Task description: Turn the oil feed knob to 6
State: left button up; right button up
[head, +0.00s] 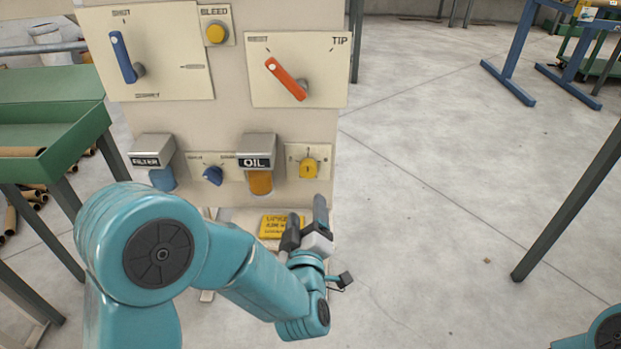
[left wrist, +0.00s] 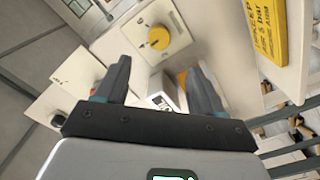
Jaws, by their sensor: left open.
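The yellow oil feed knob (head: 308,168) sits on a small cream plate to the right of the OIL unit (head: 257,151) on the panel. A dark mark shows at its top in the head view; the scale figures are too small to read. In the left wrist view the knob (left wrist: 158,38) is ahead, beyond the fingertips. My left gripper (head: 306,214) is below the knob in the head view, with its fingers pointing up, open and empty. It is apart from the knob. My right gripper is out of view.
A blue lever (head: 122,57), a red lever (head: 287,79), a yellow bleed knob (head: 216,33) and a blue knob (head: 213,175) are on the panel. A yellow sign (head: 280,227) lies below, close to my left gripper.

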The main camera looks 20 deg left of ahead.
aim_at(309, 174)
pick_arm(q)
jog(key=b+x, duration=0.2)
jog(key=x, duration=1.1)
jog(key=shift+d+f, duration=0.1)
jog(key=c, duration=1)
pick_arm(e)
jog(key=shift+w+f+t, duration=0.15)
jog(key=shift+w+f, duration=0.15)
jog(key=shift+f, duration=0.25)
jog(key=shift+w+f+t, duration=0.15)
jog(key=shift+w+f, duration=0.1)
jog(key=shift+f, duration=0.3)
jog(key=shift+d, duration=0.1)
